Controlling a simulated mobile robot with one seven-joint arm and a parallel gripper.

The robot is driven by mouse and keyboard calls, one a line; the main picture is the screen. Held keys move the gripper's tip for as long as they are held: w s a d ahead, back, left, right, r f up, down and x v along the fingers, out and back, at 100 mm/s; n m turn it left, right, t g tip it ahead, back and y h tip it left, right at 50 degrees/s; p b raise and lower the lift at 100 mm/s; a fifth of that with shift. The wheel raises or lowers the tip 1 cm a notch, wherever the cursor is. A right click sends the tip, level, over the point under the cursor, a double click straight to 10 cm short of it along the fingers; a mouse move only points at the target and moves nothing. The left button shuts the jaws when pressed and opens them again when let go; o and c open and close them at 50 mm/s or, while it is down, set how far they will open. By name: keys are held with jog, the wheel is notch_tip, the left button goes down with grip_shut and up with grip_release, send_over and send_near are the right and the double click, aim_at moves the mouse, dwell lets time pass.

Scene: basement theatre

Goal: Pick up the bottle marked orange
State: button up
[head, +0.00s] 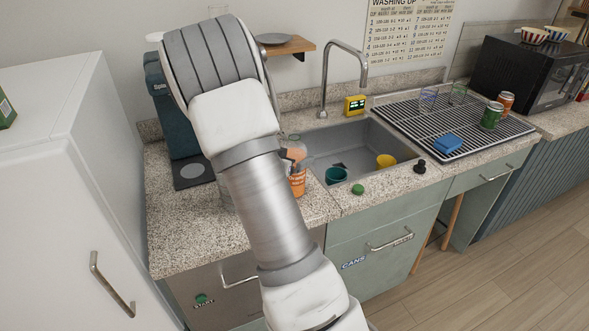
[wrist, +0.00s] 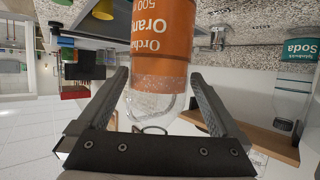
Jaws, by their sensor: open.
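The bottle marked orange (wrist: 163,40) has an orange label reading "Orchard Orange" and a clear, rounded end. In the wrist view it appears upside down, with its clear end toward my palm. My gripper (wrist: 159,76) is open, with one finger on each side of the bottle's clear part and a small gap showing on both sides. In the head view the orange bottle (head: 298,186) stands on the counter left of the sink, partly hidden by my arm. The gripper is mostly hidden there.
A soda bottle (wrist: 294,78) with a teal label stands nearby in the wrist view. The sink (head: 345,146) holds a teal cup (head: 336,175) and a yellow cup (head: 386,160). A dark coffee machine (head: 172,120) is at the left. The front left counter is clear.

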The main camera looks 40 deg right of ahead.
jog(key=x, duration=0.3)
jog(key=shift+d+f, duration=0.25)
jog(key=shift+f, duration=0.15)
grip_shut()
